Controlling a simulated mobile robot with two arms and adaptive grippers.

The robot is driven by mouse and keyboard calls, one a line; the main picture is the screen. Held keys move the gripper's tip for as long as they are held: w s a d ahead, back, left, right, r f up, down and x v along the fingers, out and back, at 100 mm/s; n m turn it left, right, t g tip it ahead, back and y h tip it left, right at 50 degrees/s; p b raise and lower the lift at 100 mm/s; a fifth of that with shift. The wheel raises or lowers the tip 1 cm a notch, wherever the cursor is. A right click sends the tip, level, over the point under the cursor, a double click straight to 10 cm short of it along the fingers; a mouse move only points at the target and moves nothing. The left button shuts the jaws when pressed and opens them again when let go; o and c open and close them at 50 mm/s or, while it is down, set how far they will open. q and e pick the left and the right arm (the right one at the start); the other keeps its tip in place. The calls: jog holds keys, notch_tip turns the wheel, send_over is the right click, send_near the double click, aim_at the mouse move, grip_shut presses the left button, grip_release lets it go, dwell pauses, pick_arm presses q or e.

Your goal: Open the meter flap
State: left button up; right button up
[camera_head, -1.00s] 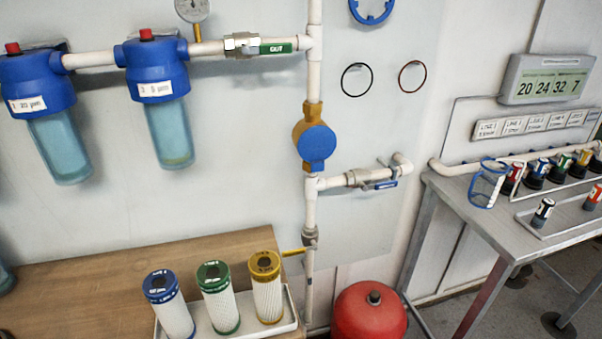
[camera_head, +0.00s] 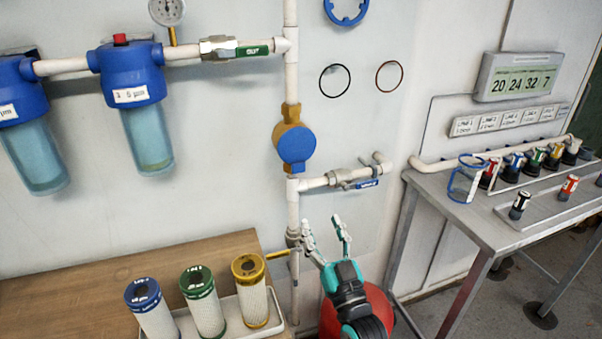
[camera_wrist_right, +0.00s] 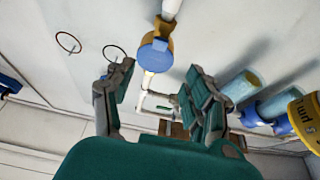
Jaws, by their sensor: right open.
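The water meter is a brass body with a round blue flap (camera_head: 297,145) on the vertical white pipe, in the middle of the head view. The flap is shut over the meter's face. It also shows in the right wrist view as a blue disc (camera_wrist_right: 155,55), beyond the fingers. My right gripper (camera_head: 325,228) is open and empty, below and a little right of the meter, in front of the red tank. Its fingers point up. In the right wrist view its two fingers (camera_wrist_right: 160,90) stand apart. My left gripper is not in view.
A side pipe with a blue-handled valve (camera_head: 362,184) runs right below the meter. Filter cartridges stand in a white tray (camera_head: 228,316). The red tank (camera_head: 392,300) is behind my right gripper. A metal table (camera_head: 452,205) stands right.

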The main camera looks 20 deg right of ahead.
aim_at(299, 170)
jog(key=p+x, duration=0.2)
jog(key=x, duration=1.2)
jog(key=shift+w, duration=0.3)
grip_shut()
